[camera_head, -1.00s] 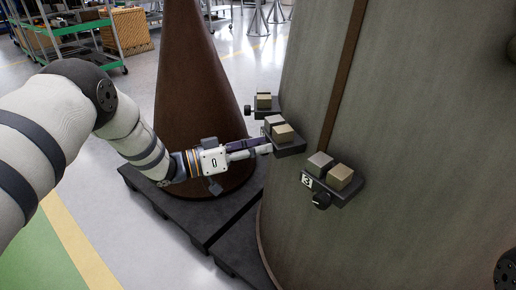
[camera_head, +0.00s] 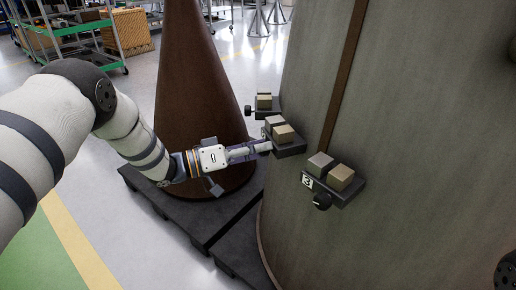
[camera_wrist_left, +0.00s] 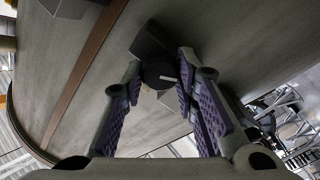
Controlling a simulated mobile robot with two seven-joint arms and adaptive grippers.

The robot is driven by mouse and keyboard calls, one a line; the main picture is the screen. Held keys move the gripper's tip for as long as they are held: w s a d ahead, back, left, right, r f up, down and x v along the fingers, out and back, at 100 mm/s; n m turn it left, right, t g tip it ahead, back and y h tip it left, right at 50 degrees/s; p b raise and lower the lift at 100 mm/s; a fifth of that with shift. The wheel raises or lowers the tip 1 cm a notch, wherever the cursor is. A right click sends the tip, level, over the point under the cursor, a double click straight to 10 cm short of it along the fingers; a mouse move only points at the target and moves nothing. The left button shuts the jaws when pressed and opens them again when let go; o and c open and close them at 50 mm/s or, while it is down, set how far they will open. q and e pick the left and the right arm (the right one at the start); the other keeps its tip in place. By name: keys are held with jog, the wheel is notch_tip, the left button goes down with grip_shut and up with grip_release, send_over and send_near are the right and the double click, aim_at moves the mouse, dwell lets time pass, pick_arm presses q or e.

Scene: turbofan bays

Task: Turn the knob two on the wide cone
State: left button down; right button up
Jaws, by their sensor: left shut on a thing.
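The wide cone (camera_head: 420,130) is the large grey-brown body on the right in the head view. Several dark brackets with paired blocks stick out from its side. My left gripper (camera_head: 262,148) reaches from the left to the middle bracket (camera_head: 290,148) and hides its knob and number there. In the left wrist view, the round black knob (camera_wrist_left: 160,75) with a white line lies between the fingertips, and the gripper is shut on it. The near bracket (camera_head: 345,190) carries a label 3 and its own black knob (camera_head: 322,201). My right gripper is out of view.
A far bracket (camera_head: 264,112) with a knob (camera_head: 248,112) stands close above the left gripper. A narrow brown cone (camera_head: 195,80) stands right behind my left wrist. Both cones rest by dark pallets (camera_head: 190,230). Open floor lies at lower left.

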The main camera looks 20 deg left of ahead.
pick_arm(q)
jog(key=c, duration=1.2)
grip_release()
jog(key=shift+c, duration=0.2)
jog(key=v, duration=1.2)
